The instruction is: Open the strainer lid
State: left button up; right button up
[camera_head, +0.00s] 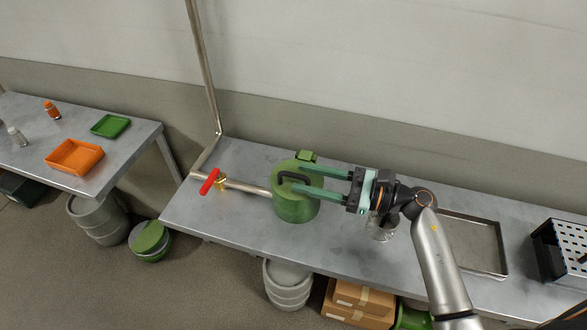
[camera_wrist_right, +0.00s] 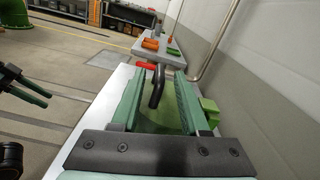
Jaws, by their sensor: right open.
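The strainer (camera_head: 296,208) is a green cylinder on the metal table, in line with a steel pipe. Its green lid lies flat and closed on top, with a bent black handle (camera_head: 291,176). A green block (camera_head: 307,156) sits at the lid's back edge. My right gripper (camera_head: 301,178) reaches over the lid from the right, open, with one long green finger on each side of the handle. In the right wrist view the black handle (camera_wrist_right: 157,86) stands between the fingers, with gaps visible. My left gripper (camera_wrist_right: 26,92) shows small at the left edge of that view, away from the strainer.
A red-handled valve (camera_head: 210,181) is on the pipe left of the strainer. A shallow metal tray (camera_head: 503,245) and a perforated black-framed box (camera_head: 562,250) are at the right. A side table (camera_head: 130,150) holds an orange tray (camera_head: 74,157) and a green tray (camera_head: 110,126).

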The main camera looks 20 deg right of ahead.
jog(key=shift+x, duration=1.7)
grip_shut()
